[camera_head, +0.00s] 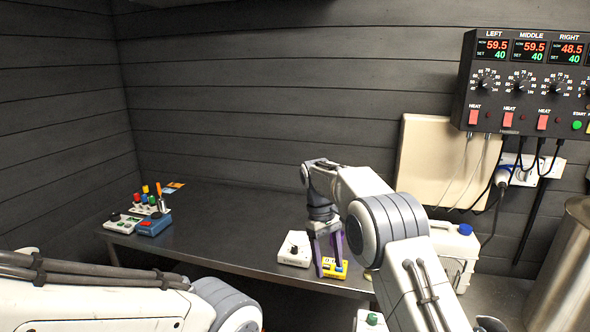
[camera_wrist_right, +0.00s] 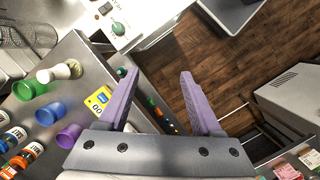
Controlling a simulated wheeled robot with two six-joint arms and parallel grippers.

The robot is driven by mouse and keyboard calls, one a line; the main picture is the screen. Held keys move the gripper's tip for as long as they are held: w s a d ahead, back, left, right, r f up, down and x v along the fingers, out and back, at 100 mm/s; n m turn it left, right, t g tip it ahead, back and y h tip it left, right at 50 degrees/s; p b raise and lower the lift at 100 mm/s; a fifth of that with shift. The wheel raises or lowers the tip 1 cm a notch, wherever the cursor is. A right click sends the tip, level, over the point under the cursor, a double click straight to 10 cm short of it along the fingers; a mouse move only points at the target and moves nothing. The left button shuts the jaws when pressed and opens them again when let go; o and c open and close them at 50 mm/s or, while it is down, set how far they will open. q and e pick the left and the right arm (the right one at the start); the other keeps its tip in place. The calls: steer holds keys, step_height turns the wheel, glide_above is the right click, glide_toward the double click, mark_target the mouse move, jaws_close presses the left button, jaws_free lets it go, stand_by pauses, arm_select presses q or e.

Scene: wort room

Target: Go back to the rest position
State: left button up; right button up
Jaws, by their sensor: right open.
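My right gripper (camera_head: 331,256) has purple fingers and points down near the front edge of the dark metal table (camera_head: 215,217). It is open. In the right wrist view the space between its fingers (camera_wrist_right: 157,80) is empty, with wood floor and a table edge beyond. A small yellow device (camera_head: 338,273) is partly behind the fingers in the head view. The wrist view shows it (camera_wrist_right: 98,100) just outside the left finger, not between them. My left arm crosses the lower left of the head view; its gripper is out of view.
A white knob box (camera_head: 295,249) sits left of the right gripper. Coloured controls (camera_head: 153,224) stand at the table's left end. A control panel (camera_head: 525,85) hangs on the wall. A white jug (camera_head: 453,243) stands right of my arm. Cups (camera_wrist_right: 48,113) show in the wrist view.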

steer(key=s+a+r+t, duration=0.1)
steer(key=s+a+r, duration=0.45)
steer(key=s, duration=0.45)
steer(key=s+f+y, duration=0.1)
steer(key=s, duration=1.2)
steer(key=s+d+f+t+y, duration=0.1)
steer(key=s+f, duration=0.1)
steer(key=s, duration=1.2)
steer(key=shift+f+n+y, duration=0.25)
steer(key=shift+n+y, duration=0.05)
steer(key=shift+d, duration=0.1)
